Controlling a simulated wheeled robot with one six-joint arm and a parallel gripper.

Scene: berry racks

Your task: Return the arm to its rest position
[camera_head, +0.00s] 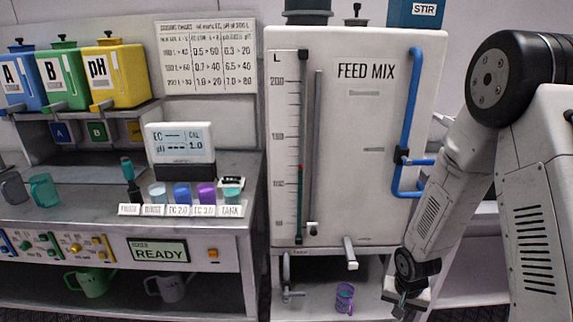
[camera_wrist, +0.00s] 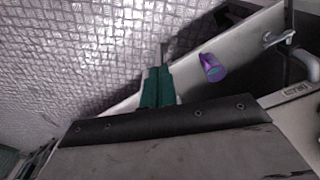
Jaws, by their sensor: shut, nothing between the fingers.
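My arm comes in from the right in the head view and hangs down in front of the right side of the feed mix tank (camera_head: 375,130). My gripper (camera_head: 408,305) is low, near the bottom edge of that view, to the right of a purple cup (camera_head: 344,298). In the wrist view the green fingers of my gripper (camera_wrist: 158,85) are together with nothing held. The purple cup (camera_wrist: 212,67) shows there to the right of the fingers, apart from them, on a pale shelf.
A tap (camera_head: 350,253) juts from the tank above the purple cup. A blue pipe (camera_head: 412,110) runs down the tank beside my arm. At left is a bench (camera_head: 90,215) with coloured containers, small cups and a meter (camera_head: 181,143). Patterned floor (camera_wrist: 70,60) lies left of my fingers.

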